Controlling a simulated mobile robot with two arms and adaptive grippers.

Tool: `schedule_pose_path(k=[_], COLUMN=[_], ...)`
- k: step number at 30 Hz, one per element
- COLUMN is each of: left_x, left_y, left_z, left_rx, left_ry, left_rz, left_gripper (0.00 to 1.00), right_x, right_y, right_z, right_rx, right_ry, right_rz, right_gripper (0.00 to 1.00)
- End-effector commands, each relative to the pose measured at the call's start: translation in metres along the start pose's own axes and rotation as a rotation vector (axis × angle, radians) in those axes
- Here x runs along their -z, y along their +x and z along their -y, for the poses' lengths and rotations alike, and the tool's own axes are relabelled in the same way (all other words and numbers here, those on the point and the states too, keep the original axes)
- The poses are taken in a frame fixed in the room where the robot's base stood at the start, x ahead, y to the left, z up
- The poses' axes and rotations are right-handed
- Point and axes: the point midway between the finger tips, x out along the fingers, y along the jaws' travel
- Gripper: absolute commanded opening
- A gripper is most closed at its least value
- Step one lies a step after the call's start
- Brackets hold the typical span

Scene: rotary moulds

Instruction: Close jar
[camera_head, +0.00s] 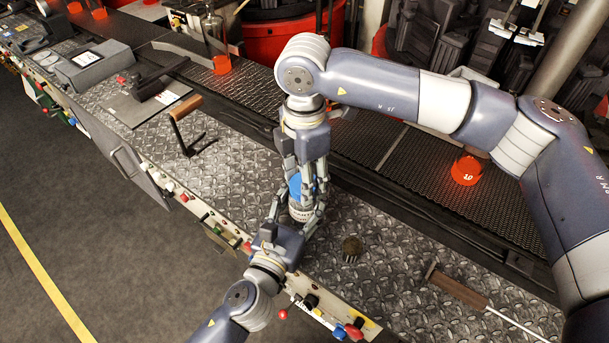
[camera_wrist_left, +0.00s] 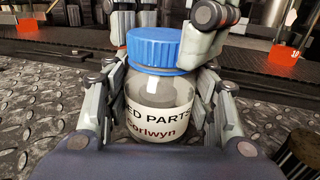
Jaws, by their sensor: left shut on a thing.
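The clear glass jar (camera_wrist_left: 162,92) stands upright in the left wrist view, with a pale label reading "ED PARTS" and "orlwyn". Its blue ribbed lid (camera_wrist_left: 153,48) sits on top of the mouth; whether it is screwed tight I cannot tell. In the head view the lid (camera_head: 295,186) shows between the two grippers. My left gripper (camera_head: 297,215) is shut around the jar's body from the lower left. My right gripper (camera_head: 306,185) points down from above, its fingers on either side of the lid. Whether they press on it is unclear.
A dark round ribbed piece (camera_head: 352,246) stands right of the jar on the diamond-plate bench (camera_head: 400,290). A wooden-handled tool (camera_head: 457,288) lies further right. A wooden-handled crank (camera_head: 186,108) stands to the left.

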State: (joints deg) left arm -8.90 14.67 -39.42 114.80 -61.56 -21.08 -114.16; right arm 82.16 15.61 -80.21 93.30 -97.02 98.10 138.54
Motion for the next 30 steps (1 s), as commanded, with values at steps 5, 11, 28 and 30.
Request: schedule_pose_path(k=[5, 11, 28, 30], left_x=[0.0009, 0.0009, 0.001, 0.001], left_y=[-0.0004, -0.0004, -0.0004, -0.0004], left_z=[0.0004, 0.0004, 0.0003, 0.0002], left_rx=[0.001, 0.001, 0.0, 0.0], left_ry=[0.0, 0.0, 0.0, 0.0], left_rz=[-0.002, -0.002, -0.002, -0.002], left_gripper=[0.0, 0.0, 0.0, 0.0], right_x=[-0.0003, -0.0003, -0.0005, -0.0004], right_y=[-0.0007, -0.0006, -0.0004, -0.0002], right_z=[-0.0007, -0.0004, -0.0002, -0.0001], right_rx=[-0.004, -0.004, -0.003, -0.003], right_ry=[0.295, 0.524, 0.577, 0.576], right_rz=[-0.001, -0.001, -0.001, -0.001], right_gripper=[0.39, 0.39, 0.67, 0.67])
